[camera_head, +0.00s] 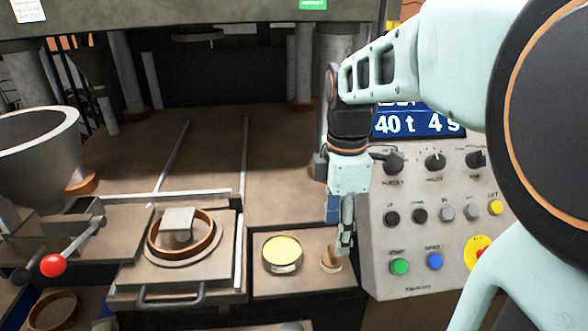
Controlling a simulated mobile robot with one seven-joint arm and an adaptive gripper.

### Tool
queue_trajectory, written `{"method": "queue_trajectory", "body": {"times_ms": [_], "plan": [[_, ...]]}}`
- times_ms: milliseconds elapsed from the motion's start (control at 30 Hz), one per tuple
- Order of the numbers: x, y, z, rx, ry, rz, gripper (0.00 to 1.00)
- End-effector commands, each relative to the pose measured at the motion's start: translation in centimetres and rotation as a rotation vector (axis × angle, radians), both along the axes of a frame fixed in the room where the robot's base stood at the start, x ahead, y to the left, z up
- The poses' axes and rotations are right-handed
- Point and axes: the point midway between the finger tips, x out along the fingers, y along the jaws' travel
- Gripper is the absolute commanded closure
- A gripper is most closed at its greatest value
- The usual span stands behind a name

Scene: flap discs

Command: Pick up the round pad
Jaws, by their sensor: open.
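A round piece with a pale yellow top and a light rim (283,252) lies on the brown ledge in front of the press. A small tan round piece (331,261) stands on the same ledge to its right. I cannot tell for sure which of the two is the round pad. My gripper (345,242) points down just above and beside the small tan piece, at the ledge's right end. It is open, and I see nothing held in it. The fingers overlap part of the tan piece's surroundings, so the exact gap is unclear.
The control panel (430,225) with buttons stands close right of my gripper. Left of the ledge is a sliding plate (130,275) with a copper-coloured ring (155,245) and a handle. A red-knobbed lever (53,265) and grey hopper (35,150) stand farther left.

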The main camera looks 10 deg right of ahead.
Motion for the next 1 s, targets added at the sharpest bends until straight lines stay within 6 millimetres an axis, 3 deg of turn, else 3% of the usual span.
{"method": "queue_trajectory", "body": {"times_ms": [267, 500, 800, 1000], "plan": [[0.0, 0.1, -2.5, 0.001, 0.002, 0.000, 0.46], [0.0, 0.3, -6.0, 0.001, 0.002, 0.000, 0.46], [0.0, 0.3, -6.7, 0.001, -0.001, 0.000, 0.46], [0.0, 0.3, -6.7, 0.001, -0.001, 0.000, 0.66]]}}
